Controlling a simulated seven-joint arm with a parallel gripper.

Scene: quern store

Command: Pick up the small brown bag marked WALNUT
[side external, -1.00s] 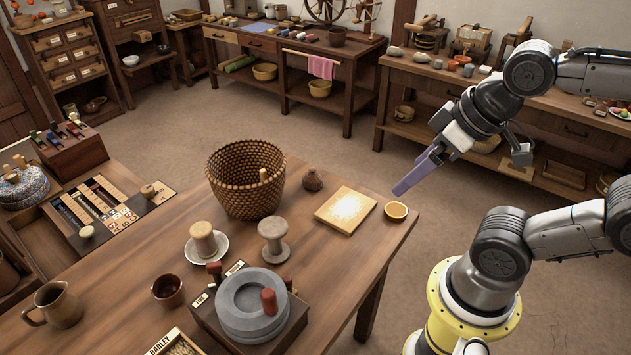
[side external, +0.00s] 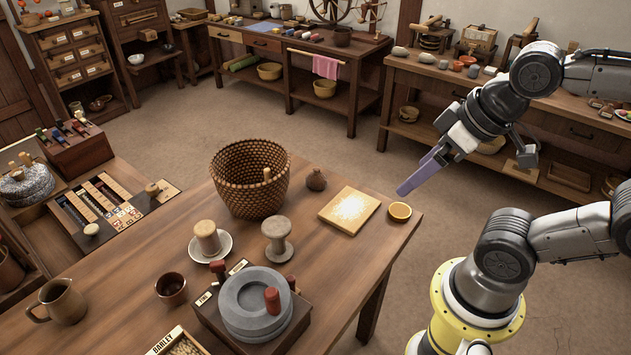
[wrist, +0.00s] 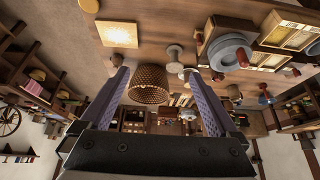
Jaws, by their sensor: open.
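A small dark brown bag (side external: 316,180) with a gathered top stands upright on the wooden table, just right of the woven basket (side external: 251,203). No marking can be read on it, so I cannot confirm WALNUT. In the wrist view a small brown shape (wrist: 115,61) by the left finger's tip looks like the same bag, partly hidden. My gripper (side external: 413,178) has purple fingers and hangs above the table's right end, right of and apart from the bag. In the wrist view my gripper (wrist: 157,72) has its fingers wide apart with nothing held.
A wooden spool (side external: 278,239) and a grey quern (side external: 252,305) stand nearer the front. Open floor lies beyond the table's right edge.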

